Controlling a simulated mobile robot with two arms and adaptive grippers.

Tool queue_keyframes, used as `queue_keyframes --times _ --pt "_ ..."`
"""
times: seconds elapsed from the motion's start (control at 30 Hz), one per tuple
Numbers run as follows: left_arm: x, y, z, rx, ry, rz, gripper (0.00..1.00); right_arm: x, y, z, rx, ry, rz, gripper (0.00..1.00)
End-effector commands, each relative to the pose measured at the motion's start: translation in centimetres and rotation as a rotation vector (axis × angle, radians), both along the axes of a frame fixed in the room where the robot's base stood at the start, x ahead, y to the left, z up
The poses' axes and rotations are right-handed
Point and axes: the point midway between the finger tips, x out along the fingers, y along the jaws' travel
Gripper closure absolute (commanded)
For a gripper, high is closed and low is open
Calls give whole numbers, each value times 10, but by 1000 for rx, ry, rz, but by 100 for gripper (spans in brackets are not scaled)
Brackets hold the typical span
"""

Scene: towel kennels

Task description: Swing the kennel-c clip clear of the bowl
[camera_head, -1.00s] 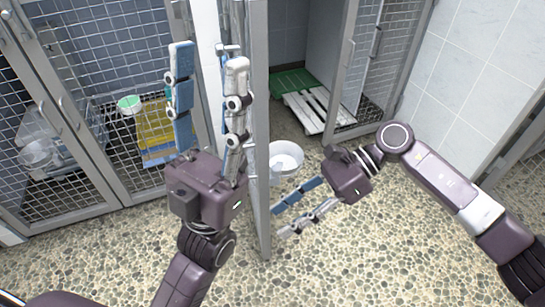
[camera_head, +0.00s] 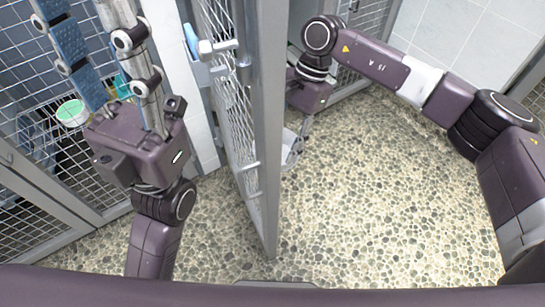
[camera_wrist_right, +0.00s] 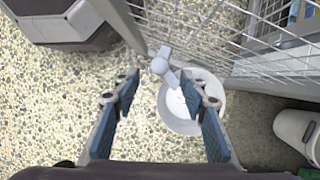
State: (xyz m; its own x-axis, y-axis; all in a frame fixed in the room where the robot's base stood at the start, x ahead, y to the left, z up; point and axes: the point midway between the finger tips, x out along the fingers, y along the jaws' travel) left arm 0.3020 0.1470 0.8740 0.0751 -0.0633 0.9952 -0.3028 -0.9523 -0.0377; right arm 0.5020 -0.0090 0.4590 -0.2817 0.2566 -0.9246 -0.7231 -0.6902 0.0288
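A pale grey clip with a round knob (camera_wrist_right: 160,66) shows in the right wrist view beside the mesh gate. It overlaps the upper left rim of a white bowl (camera_wrist_right: 208,92) in that view; I cannot tell if they touch. My right gripper (camera_wrist_right: 163,92) is open, with the clip's lower end and part of the bowl between its fingers. In the head view the right gripper (camera_head: 305,124) is mostly hidden behind the gate's edge, beside the bowl (camera_head: 291,147). My left gripper (camera_head: 88,22) is open and empty at the left, its fingers pointing up.
The open mesh gate (camera_head: 271,130) stands between my two arms, with a metal, blue-tipped latch (camera_head: 213,47) near its top. A green-topped bowl (camera_head: 72,112) is inside the left kennel. A white object (camera_wrist_right: 298,130) lies right in the wrist view.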

Motion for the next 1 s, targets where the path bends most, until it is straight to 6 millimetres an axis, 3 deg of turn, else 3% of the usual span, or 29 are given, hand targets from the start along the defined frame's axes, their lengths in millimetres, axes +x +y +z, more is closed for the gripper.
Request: queue_keyframes --times 0.1,0.3,0.7,1.0 --pt "-1 -1 0 2 -29 1 60 -8 6 -24 -1 4 2 60" --pt "-3 -2 7 5 -63 4 60 -15 13 -48 0 3 1 60" --pt "-4 -3 11 7 -73 4 60 -17 16 -55 1 2 -1 60" --pt "-4 -3 11 8 -73 4 60 -17 16 -55 2 2 -1 92"
